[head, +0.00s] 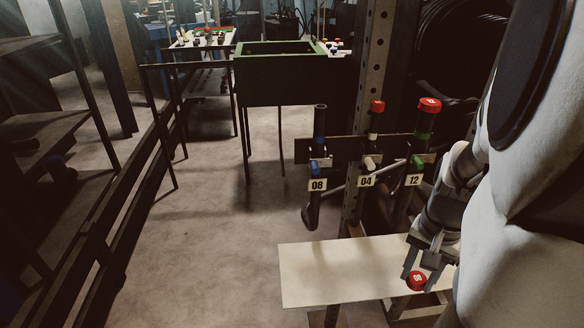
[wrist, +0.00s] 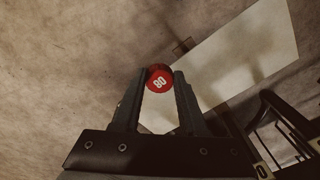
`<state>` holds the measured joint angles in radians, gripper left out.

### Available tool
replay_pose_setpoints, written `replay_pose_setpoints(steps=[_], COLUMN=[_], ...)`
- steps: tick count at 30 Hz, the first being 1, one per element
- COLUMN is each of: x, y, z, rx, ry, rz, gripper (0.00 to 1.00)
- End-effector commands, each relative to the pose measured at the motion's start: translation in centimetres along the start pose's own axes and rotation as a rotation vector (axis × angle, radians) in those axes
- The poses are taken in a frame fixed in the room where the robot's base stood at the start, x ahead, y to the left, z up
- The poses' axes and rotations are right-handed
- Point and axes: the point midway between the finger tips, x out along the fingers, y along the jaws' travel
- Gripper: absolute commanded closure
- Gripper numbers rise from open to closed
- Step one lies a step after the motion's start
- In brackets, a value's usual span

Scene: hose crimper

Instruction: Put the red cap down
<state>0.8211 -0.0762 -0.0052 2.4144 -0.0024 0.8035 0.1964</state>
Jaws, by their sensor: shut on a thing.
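My gripper (head: 421,270) is shut on a red cap (head: 416,281) at the lower right of the head view. In the wrist view, my gripper (wrist: 161,82) pinches the red cap (wrist: 159,83) between its fingertips; its face carries a white number that looks like 08. A pale board (head: 335,272) like a small bench top lies by the cap, and the pale board (wrist: 250,45) also shows to its right in the wrist view. The cap appears above the board's level near its edge; I cannot tell the exact height.
Behind the board is a rack with upright fittings labelled 08 (head: 317,185), 04 (head: 366,181) and 12 (head: 413,180). Red caps top the 04 (head: 377,106) and 12 (head: 429,105) fittings; 08 has none. A green bin (head: 290,78) stands farther back. The board's visible top is clear.

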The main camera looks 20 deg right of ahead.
Motion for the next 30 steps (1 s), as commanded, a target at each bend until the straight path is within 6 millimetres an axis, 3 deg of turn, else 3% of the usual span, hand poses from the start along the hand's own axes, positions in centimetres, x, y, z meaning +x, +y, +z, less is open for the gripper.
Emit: replay_pose_setpoints(steps=[5,18,25,30], x=[1.6,7.0,8.0,10.6], y=[-1.3,-9.3,-10.2,-10.1], z=[-0.6,-5.0,-5.5,-5.4], rx=[-0.003,-0.002,0.0,0.001], ry=[-0.002,-0.001,-0.001,-0.004], rz=[0.0,-0.002,-0.001,0.0], gripper=[1.0,1.0,1.0,1.0])
